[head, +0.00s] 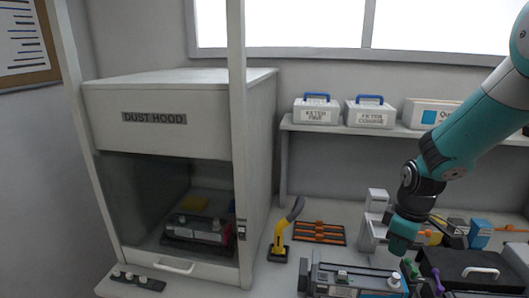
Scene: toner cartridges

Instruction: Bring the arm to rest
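My arm comes in from the upper right, and its end hangs down over the right part of the bench. My gripper (403,242) is at the lower end, a small teal block seen from behind. Its fingers cannot be made out, so I cannot tell whether it is open or shut or holds anything. It appears above and behind a grey toner cartridge unit (350,280) at the front of the bench. Another grey and black cartridge (198,229) sits inside the dust hood (180,88), behind its clear front panel.
A yellow-handled tool (279,240) stands right of the hood, beside an orange-barred rack (320,233). A black case (480,272) and small coloured items crowd the bench at right. Filter boxes (316,110) line the shelf (340,129). A strip with knobs (138,281) lies at front left.

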